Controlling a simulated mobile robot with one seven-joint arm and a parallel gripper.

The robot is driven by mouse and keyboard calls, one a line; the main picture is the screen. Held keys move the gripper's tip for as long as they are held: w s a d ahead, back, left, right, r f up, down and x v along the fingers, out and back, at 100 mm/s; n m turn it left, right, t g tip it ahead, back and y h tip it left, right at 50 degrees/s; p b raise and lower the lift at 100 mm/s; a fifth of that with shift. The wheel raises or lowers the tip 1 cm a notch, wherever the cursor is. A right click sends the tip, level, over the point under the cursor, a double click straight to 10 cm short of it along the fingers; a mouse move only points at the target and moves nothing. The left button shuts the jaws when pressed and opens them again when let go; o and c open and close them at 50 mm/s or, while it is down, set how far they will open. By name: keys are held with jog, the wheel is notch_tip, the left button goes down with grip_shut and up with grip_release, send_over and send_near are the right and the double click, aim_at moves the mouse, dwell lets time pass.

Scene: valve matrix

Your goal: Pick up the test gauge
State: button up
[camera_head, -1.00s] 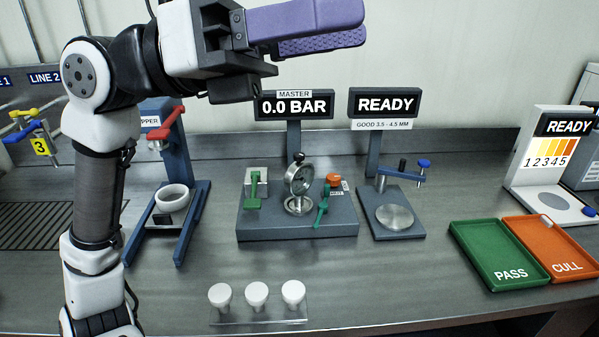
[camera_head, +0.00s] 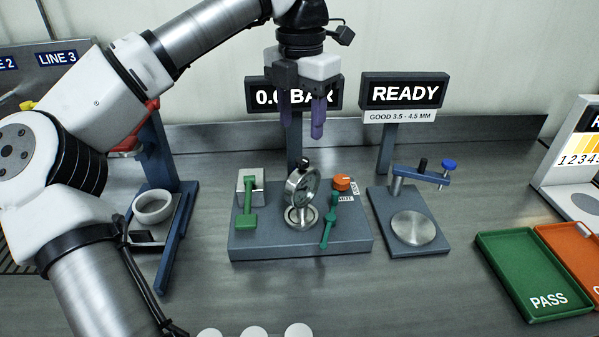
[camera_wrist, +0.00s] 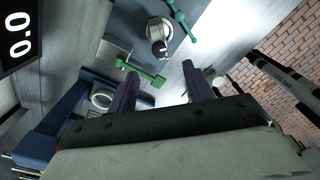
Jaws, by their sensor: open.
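The test gauge (camera_head: 302,188) is a round metal dial with a dark knob on top. It stands upright on a round metal seat on the grey test block (camera_head: 250,246). It also shows in the wrist view (camera_wrist: 158,32), above and between the fingers. My gripper (camera_head: 302,130) hangs above and slightly behind the gauge with its purple fingers pointing down. It is open and empty, and clear of the gauge. In the wrist view my gripper (camera_wrist: 160,80) shows its two fingers spread apart.
Green levers (camera_head: 247,205) (camera_head: 329,220) flank the gauge, with an orange knob (camera_head: 342,183) at right. The 0.0 BAR display (camera_head: 262,92) stands behind, partly hidden by my gripper. A READY stand (camera_head: 420,252) is to the right, a blue press stand (camera_head: 170,255) to the left.

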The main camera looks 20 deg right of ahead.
aim_at(300, 160)
jog(key=shift+w+f, duration=0.15)
jog(key=shift+w, duration=0.2)
jog(key=shift+w+f, duration=0.1)
jog(key=shift+f, duration=0.25)
jog(key=f, duration=0.2)
jog(key=f+p, duration=0.1)
jog(key=f, duration=0.4)
jog(key=shift+s+f, duration=0.2)
jog(key=shift+s, duration=0.1)
jog(key=shift+d+f+p, duration=0.2)
jog(key=shift+f+p, duration=1)
jog(key=shift+f, duration=1.45)
grip_shut()
